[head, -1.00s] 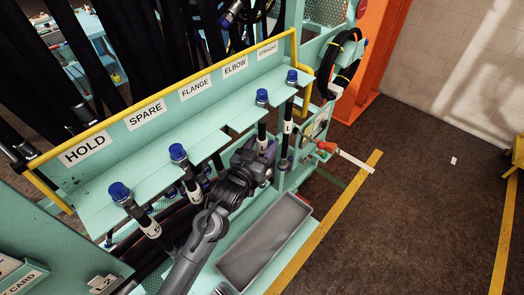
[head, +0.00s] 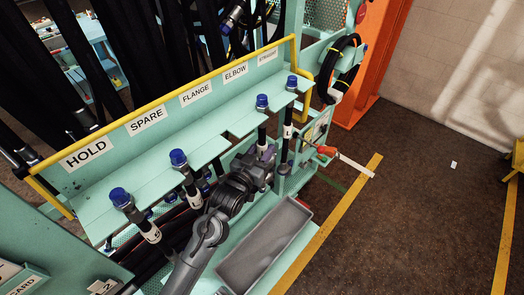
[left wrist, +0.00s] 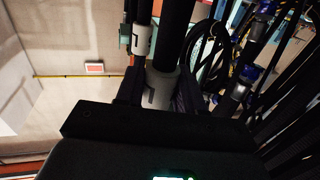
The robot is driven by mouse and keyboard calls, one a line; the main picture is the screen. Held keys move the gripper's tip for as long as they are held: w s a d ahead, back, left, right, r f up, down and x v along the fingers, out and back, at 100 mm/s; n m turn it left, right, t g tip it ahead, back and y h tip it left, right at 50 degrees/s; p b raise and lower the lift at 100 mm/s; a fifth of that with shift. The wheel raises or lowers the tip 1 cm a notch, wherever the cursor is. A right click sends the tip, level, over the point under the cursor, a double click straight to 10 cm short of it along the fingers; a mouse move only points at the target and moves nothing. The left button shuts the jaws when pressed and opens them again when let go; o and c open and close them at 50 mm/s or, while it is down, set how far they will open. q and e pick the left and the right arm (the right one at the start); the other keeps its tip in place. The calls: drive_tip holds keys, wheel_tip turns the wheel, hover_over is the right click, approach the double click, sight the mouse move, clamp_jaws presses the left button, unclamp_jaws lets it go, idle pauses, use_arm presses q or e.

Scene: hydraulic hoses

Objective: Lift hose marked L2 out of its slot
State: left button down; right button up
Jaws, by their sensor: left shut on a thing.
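My left gripper (head: 264,162) is closed around a black hose below the teal slotted shelf (head: 215,145). This hose's blue cap (head: 262,102) sits at the shelf's front edge, and the hose hangs upright. In the left wrist view the fingers (left wrist: 160,92) hold the hose at its white marked band (left wrist: 161,87). The band's marking is only partly visible, so I cannot confirm that it reads L2. A second hose with a white band (left wrist: 141,40) hangs beside it, apart from the fingers. My right gripper is not in view.
Other blue-capped hoses stand in the shelf at the left (head: 121,197), middle (head: 178,158) and right (head: 292,82). A yellow rail (head: 165,97) runs above the label board. A grey tray (head: 262,245) lies below. Open floor is to the right.

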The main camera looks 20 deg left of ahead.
use_arm(q)
drive_tip(key=shift+r+p, duration=0.55)
drive_tip(key=s+d+p, duration=0.2)
drive_tip(key=s+d, duration=0.1)
drive_tip(key=d, duration=0.5)
drive_tip(key=s+d+p, duration=0.3)
drive_tip(key=d, duration=0.5)
drive_tip(key=shift+s+d+f, duration=0.2)
drive_tip(key=shift+s+d, duration=0.05)
drive_tip(key=shift+d, duration=0.15)
